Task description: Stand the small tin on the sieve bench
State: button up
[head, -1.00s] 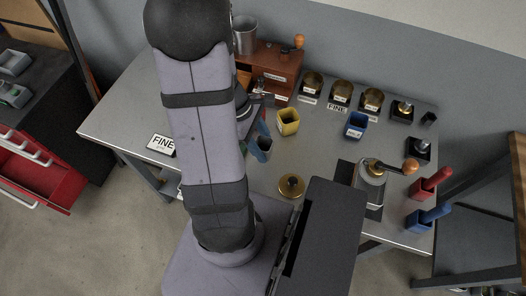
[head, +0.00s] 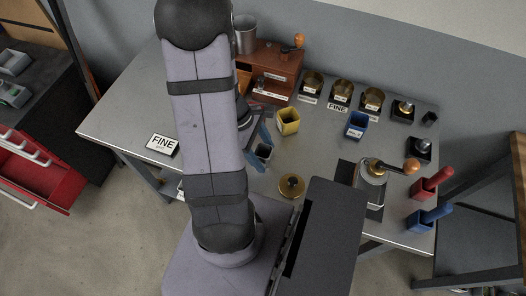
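The grey metal bench (head: 318,160) carries brass cups and labels, including FINE; I cannot tell whether it is the sieve bench. I cannot tell which object is the small tin. A round brass lidded piece (head: 291,186) sits near the bench's front edge. Several brass cups stand in black holders at the back, one of them a middle cup (head: 342,89). My gripper is largely hidden behind my upright arm; a dark part (head: 243,112) shows at the arm's right edge. Its fingers and anything in them cannot be made out.
A wooden drawer unit (head: 276,68) with a metal bucket (head: 245,34) is behind. The bench's left end is mostly clear.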

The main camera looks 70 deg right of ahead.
jog(key=shift+r, duration=0.1)
jog(key=shift+r, duration=0.2)
jog(key=v, duration=1.1)
jog(key=shift+w+r, duration=0.25)
jog(key=shift+r, duration=0.1)
